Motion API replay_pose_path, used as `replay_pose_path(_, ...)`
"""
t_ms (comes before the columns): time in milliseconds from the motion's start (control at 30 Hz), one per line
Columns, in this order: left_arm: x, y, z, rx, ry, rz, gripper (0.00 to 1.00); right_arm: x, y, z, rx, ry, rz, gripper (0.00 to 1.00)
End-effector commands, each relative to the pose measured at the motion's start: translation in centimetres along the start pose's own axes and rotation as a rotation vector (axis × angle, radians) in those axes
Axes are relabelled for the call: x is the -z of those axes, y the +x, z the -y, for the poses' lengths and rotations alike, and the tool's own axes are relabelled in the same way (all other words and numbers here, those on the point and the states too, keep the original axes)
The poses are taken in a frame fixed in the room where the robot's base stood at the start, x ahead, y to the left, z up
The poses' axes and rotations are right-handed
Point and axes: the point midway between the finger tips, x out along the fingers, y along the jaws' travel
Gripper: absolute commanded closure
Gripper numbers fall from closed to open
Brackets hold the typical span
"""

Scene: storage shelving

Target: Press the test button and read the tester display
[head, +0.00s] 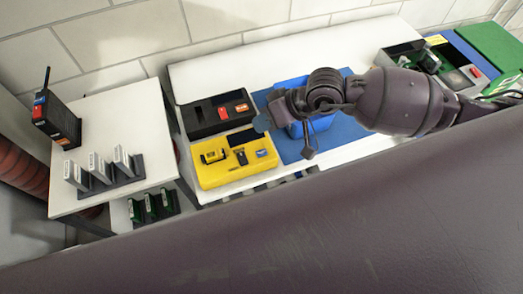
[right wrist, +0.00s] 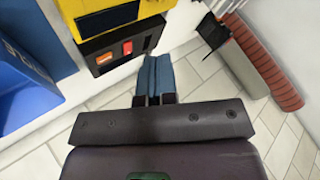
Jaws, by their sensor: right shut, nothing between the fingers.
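A yellow unit (head: 213,180) lies on the white table, with a dark, display-like rectangle (head: 242,137) at its back edge and small yellow, black and blue parts on top. The rectangle also shows in the right wrist view (right wrist: 108,18), with no readable text. I cannot make out a test button for certain. A black case (head: 196,128) with red and orange pieces sits just behind the yellow unit. My right gripper (head: 262,123) is above the right end of these two, its blue fingertips (right wrist: 155,78) together and empty. My left gripper is out of view.
A blue bin (head: 283,115) on a blue mat (head: 290,150) is partly hidden behind my right arm. At left, a white side table (head: 115,115) holds a black radio-like device (head: 52,120) and white modules (head: 98,165) in a rack. A grey tray (head: 400,50) stands far right.

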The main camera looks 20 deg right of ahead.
Motion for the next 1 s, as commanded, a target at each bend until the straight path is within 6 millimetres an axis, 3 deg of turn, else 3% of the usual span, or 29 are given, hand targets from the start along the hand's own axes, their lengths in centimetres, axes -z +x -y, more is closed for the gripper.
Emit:
replay_pose_path(567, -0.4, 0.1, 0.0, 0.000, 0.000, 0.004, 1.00, -0.3, 0.4, -0.2, 0.002, -0.007, 0.000, 1.00)
replay_pose_path(1000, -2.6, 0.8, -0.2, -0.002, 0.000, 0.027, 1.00, -2.5, 3.5, -2.5, 0.002, -0.004, 0.001, 1.00)
